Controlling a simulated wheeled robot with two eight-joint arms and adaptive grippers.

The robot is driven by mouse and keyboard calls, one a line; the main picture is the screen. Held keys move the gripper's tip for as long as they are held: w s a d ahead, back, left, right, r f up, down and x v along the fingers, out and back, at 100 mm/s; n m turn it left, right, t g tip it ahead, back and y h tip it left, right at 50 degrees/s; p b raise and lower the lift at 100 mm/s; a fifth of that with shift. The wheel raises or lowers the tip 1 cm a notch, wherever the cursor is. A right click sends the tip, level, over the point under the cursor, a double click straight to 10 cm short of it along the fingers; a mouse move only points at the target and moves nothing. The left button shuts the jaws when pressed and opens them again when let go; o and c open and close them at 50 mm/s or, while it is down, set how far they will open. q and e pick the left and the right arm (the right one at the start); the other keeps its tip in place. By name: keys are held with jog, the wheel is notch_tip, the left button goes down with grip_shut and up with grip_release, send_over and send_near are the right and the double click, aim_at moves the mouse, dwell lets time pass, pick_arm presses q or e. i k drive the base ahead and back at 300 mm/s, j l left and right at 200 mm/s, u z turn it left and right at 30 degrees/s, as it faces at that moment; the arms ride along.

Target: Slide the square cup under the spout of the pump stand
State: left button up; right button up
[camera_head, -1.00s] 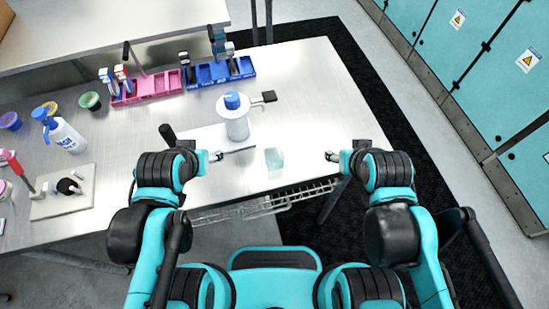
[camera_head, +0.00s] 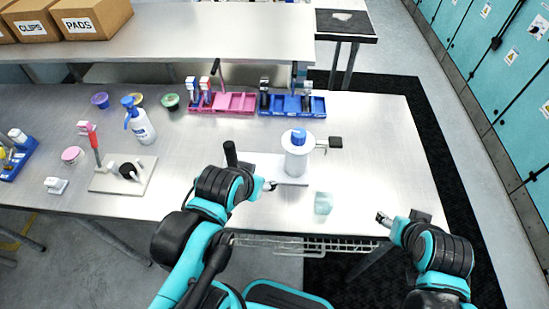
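The square cup (camera_head: 323,203) is a small translucent pale-teal block near the front edge of the table. The pump stand (camera_head: 296,162) is a white cylinder with a blue top on a flat white base (camera_head: 262,163), behind and slightly left of the cup. A dark paddle-like part (camera_head: 335,143) sticks out to its right; the spout is hard to make out. My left gripper (camera_head: 269,186) is at the base's front edge, left of the cup and apart from it. My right gripper (camera_head: 382,217) is right of the cup, also apart. Both finger openings are too small to tell.
A pink tray (camera_head: 235,103) and a blue tray (camera_head: 285,108) with small items stand at the back. A pump bottle (camera_head: 142,125) and a board with a red-handled tool (camera_head: 125,178) are at left.

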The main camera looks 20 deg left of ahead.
aim_at(324, 201)
jog(key=j+z, duration=0.35)
jog(key=k+j+z, duration=0.15)
jog(key=z, duration=0.2)
jog(key=j, duration=0.1)
